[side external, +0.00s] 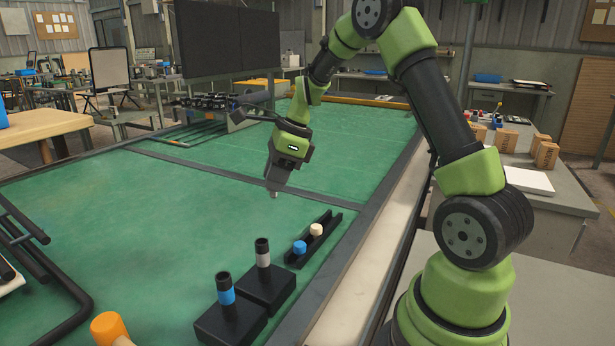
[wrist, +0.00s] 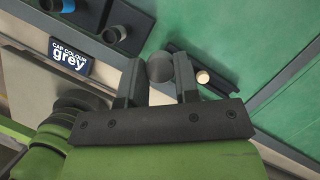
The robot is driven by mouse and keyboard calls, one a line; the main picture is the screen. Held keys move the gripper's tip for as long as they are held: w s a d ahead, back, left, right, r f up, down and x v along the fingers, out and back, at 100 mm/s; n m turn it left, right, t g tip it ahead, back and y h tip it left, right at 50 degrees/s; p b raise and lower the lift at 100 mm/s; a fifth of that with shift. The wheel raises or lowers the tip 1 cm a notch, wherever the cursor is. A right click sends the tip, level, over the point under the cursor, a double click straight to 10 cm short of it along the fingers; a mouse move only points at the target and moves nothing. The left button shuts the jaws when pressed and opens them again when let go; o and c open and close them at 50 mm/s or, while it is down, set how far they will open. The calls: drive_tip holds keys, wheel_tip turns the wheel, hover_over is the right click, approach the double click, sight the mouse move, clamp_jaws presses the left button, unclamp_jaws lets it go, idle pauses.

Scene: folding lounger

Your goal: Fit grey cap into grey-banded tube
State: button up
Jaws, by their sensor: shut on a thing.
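My gripper (side external: 275,192) is shut on the grey cap (wrist: 160,67), which shows between the two fingertips in the wrist view. In the side view my gripper hangs above the green table, behind the cap rack and clear of it. The grey-banded tube (side external: 263,254) stands upright in a black block in front of the rack. Its open dark end also shows at upper left in the wrist view (wrist: 114,35). My gripper is apart from the tube.
A blue-banded tube (side external: 226,290) stands in another black block nearer the camera. The black rack (side external: 327,228) holds a blue cap (side external: 299,247) and a cream cap (side external: 316,229). A "cap colour grey" sign (wrist: 69,57) shows in the wrist view.

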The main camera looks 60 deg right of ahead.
drive_tip(key=s+a+r+n+g+y, duration=0.1)
drive_tip(key=s+a+r+n, duration=0.1)
drive_tip(key=a, duration=0.6)
drive_tip(key=shift+s+r+n, duration=0.2)
drive_tip(key=shift+r+n, duration=0.05)
drive_tip(key=shift+n, duration=0.55)
drive_tip(key=shift+f, duration=2.95)
drive_tip(key=shift+f, duration=1.05)
drive_tip(key=o, duration=1)
drive_tip(key=shift+c, duration=0.2)
drive_tip(key=shift+d, duration=0.1)
drive_tip(key=v, duration=1)
